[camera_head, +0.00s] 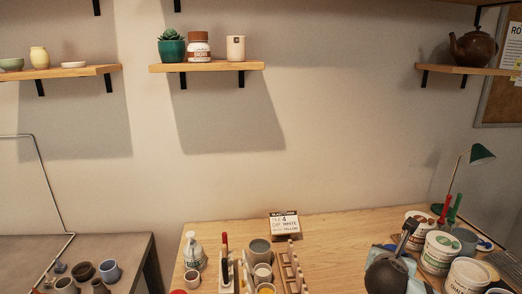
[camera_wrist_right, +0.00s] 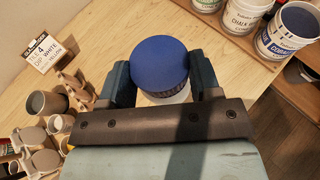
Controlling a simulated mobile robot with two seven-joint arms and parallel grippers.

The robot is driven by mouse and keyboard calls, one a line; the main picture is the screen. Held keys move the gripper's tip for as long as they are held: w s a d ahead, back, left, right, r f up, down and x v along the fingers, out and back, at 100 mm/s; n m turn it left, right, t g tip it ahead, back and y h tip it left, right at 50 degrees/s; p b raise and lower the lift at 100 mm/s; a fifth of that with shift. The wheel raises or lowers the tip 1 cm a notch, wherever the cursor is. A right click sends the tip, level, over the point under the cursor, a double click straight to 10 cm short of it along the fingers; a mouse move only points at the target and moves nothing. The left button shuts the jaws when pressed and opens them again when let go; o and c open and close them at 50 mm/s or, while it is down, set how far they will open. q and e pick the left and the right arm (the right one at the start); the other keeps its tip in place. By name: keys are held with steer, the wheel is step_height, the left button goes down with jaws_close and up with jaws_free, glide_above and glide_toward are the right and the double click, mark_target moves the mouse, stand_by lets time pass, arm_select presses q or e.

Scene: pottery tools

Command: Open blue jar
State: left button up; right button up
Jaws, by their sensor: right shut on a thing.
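The blue jar shows in the right wrist view as a round blue lid (camera_wrist_right: 160,62) with a dark ridged edge, on a pale jar body (camera_wrist_right: 172,97) standing on the wooden table. My right gripper (camera_wrist_right: 161,78) has one finger on each side of the lid and is shut on it. The lid appears seated on the body; the lower body is mostly hidden by the gripper. In the head view my right arm (camera_head: 388,273) is at the lower right, and I cannot make out the jar there. My left gripper is not in view.
Chalk and cobalt tubs (camera_wrist_right: 288,30) stand close by at the table's right edge. A glaze sign (camera_head: 284,223), cups (camera_head: 260,251) and wooden racks stand to the left. A green lamp (camera_head: 481,153) is at the back right. Bare table lies between.

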steer(key=s+a+n+t+y, duration=0.3)
steer(key=s+a+n+y, duration=0.2)
steer(key=a+n+y, duration=0.2)
steer(key=shift+a+y, duration=0.5)
steer(key=shift+a, duration=0.35)
steer(key=w+a+f+n+g+y, duration=0.1)
steer(key=a+n+y, duration=0.1)
steer(key=a, duration=0.4)
steer(key=a+f+n+y, duration=0.2)
steer(key=a+y, duration=0.1)
steer(key=a, duration=0.3)
steer(key=w+a+f+n+g+y, duration=0.1)
steer(key=a+f+n+y, duration=0.1)
steer(key=a, duration=0.4)
steer(key=shift+w+f+n+g+y, duration=0.1)
steer(key=shift+w+n+g+y, duration=0.2)
steer(key=shift+n, duration=0.2)
jaws_close()
steer(key=shift+d, duration=0.1)
